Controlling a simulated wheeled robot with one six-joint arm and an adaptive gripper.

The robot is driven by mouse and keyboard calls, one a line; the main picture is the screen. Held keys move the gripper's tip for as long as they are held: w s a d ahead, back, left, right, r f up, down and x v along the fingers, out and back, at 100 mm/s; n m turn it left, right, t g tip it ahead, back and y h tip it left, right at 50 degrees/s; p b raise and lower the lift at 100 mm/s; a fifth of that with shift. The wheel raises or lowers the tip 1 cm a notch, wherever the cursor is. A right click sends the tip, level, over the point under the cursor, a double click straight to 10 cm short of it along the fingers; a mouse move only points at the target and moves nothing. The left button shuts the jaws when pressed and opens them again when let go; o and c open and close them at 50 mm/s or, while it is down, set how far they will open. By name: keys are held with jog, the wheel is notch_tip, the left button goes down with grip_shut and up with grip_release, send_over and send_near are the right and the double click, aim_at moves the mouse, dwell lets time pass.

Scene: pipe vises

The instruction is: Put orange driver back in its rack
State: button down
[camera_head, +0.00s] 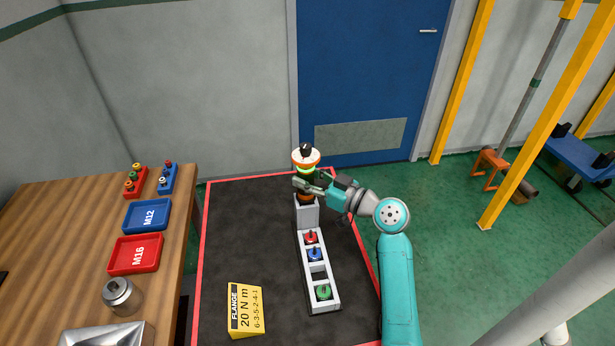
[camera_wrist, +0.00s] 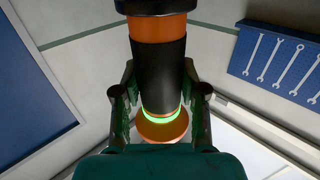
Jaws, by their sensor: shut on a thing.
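My gripper (camera_head: 305,185) is shut on the orange driver (camera_head: 306,161), which stands about upright with a white and orange head, a black top and a glowing green ring. In the wrist view the driver (camera_wrist: 158,75) shows an orange body with a black sleeve between the two fingers. Its lower end is just over or on a tall grey block (camera_head: 307,213); I cannot tell if they touch. The rack (camera_head: 333,305) runs toward me from that block. It holds a red driver (camera_head: 311,237), a blue one (camera_head: 315,254) and a green one (camera_head: 323,292), with an empty slot (camera_head: 318,272) between blue and green.
The rack is on a dark red-edged mat (camera_head: 250,230) with a yellow flange sign (camera_head: 246,309). A wooden bench (camera_head: 60,220) at left bears a blue M12 tray (camera_head: 147,216), a red M16 tray (camera_head: 134,254) and a metal canister (camera_head: 122,294).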

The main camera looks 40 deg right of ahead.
jog(key=shift+f, duration=0.35)
dwell(0.6)
jog(key=c, duration=0.6)
grip_release()
jog(key=shift+o, duration=0.2)
jog(key=shift+f, duration=0.15)
jog(key=s+d, duration=0.2)
jog(key=s, duration=0.9)
jog(key=shift+s, duration=0.4)
jog(key=shift+d, duration=0.1)
